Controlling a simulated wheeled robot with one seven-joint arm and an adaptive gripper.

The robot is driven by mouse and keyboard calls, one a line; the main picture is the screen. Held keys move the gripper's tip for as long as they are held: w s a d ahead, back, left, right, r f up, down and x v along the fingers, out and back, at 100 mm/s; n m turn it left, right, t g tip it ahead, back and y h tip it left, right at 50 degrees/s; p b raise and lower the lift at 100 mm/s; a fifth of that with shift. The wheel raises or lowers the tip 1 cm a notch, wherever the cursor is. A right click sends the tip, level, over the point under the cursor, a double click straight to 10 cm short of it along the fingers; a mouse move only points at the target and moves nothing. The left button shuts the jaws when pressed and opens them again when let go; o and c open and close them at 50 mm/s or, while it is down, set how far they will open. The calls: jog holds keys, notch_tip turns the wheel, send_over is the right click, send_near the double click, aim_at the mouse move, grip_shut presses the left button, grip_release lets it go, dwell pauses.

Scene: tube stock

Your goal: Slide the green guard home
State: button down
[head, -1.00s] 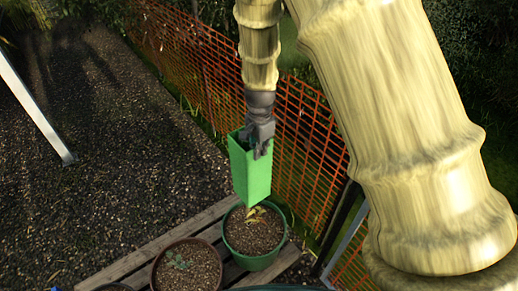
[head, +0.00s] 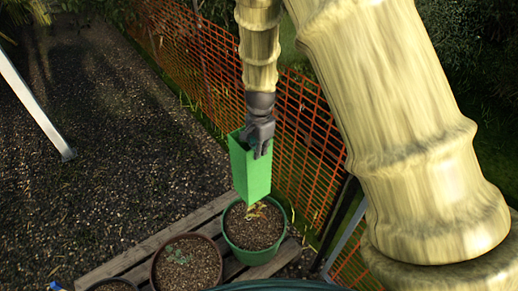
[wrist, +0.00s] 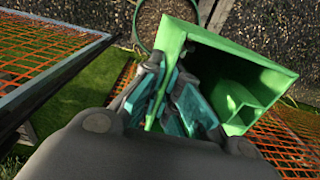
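The green guard (head: 252,176) is a tall, open-topped square sleeve, held upright in the head view. My gripper (head: 262,150) is shut on one wall near its top edge. In the wrist view, teal finger pads (wrist: 180,105) lie either side of the wall of the guard (wrist: 270,78). A green pot (head: 229,243) of soil stands below. Yellowish leaves (head: 257,209) show in it just under the guard's lower edge. The guard's lower end overlaps the pot's far part in the picture; how much of the plant is inside cannot be told.
A brown pot (head: 158,272) with a small seedling stands left of the green pot on a slatted wooden pallet (head: 145,251). An orange mesh fence (head: 300,150) runs close behind and right. Open dark gravel (head: 120,140) lies left.

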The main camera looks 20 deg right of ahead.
jog(key=shift+f, duration=0.45)
jog(key=b, duration=0.3)
send_over(259, 178)
jog(key=shift+w+d+f, duration=0.1)
jog(key=shift+w+f, duration=0.05)
jog(key=shift+f, duration=3.25)
jog(key=shift+f+b, duration=1.3)
jog(key=shift+f, duration=2.4)
